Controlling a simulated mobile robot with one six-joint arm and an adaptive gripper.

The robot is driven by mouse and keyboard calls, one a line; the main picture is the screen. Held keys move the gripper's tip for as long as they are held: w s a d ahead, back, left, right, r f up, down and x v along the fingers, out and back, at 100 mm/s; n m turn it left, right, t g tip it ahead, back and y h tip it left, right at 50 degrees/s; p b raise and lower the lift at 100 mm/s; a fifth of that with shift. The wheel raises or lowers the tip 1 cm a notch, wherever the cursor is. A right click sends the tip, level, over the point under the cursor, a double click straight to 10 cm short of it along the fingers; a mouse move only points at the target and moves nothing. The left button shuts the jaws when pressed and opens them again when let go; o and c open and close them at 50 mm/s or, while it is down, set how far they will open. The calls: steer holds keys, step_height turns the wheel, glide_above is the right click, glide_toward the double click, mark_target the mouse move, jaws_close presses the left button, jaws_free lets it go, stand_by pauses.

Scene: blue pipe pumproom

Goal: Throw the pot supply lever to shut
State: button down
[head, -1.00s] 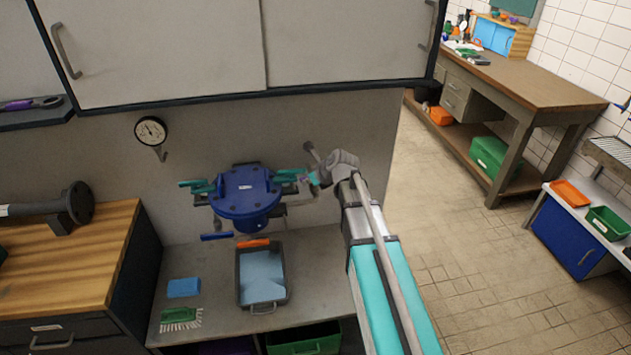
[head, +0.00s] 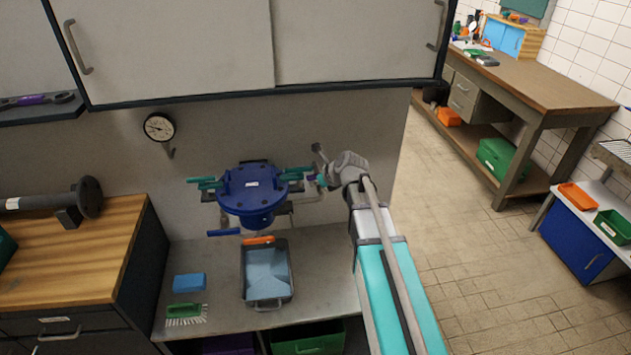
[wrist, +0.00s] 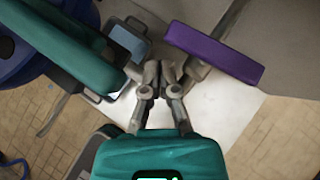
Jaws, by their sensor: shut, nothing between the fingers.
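The blue pot (head: 250,205) with a round flanged lid sits against the back wall above the counter. Teal handles (head: 203,183) show on its left and one teal handle (head: 296,173) on its right; a blue handle (head: 224,232) is low at its front left. In the wrist view a teal lever (wrist: 60,45) lies left of my gripper (wrist: 165,68) and a purple lever (wrist: 213,52) lies right of it. My gripper is shut and empty between them. Contact cannot be told. In the head view my wrist partly hides this spot. Which lever is the pot supply is not readable.
A grey tray (head: 267,301) stands on the counter (head: 215,260) below the pot, with a blue sponge (head: 190,282) and a green brush (head: 185,312) to its left. A gauge (head: 159,127) is on the wall. Cabinets (head: 180,45) hang above. Floor is open at right.

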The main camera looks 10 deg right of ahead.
steer(key=s+d+r+p, duration=0.1)
steer(key=s+r+p, duration=0.6)
steer(key=s, duration=0.2)
steer(key=shift+s, duration=0.2)
steer(key=shift+d, duration=0.15)
steer(key=c, duration=1)
jaws_free()
steer(key=shift+w, duration=0.1)
steer(key=shift+c, duration=0.2)
steer(key=o, duration=0.5)
steer(key=shift+w+n, duration=0.4)
steer(key=shift+w, duration=0.2)
steer(key=shift+c, duration=0.2)
steer(key=shift+o, duration=0.5)
steer(key=w+d+n+g, duration=0.1)
steer(key=w+n+g, duration=0.1)
steer(key=w+n, duration=0.1)
steer(key=w+d+f+n+g+p, duration=0.1)
steer(key=w+n+g, duration=0.1)
steer(key=w, duration=0.3)
steer(key=w+d+n+g+p, duration=0.1)
steer(key=w+n+g, duration=0.1)
steer(key=w+n, duration=0.2)
steer(key=shift+w+d+f+n+g+h, duration=0.3)
steer(key=shift+d+n+g, duration=0.1)
steer(key=shift+n, duration=0.2)
steer(key=shift+w+d+n+g+p, duration=0.3)
steer(key=shift+w+n+g, duration=0.2)
steer(key=shift+n, duration=0.1)
steer(key=shift+s+a, duration=0.1)
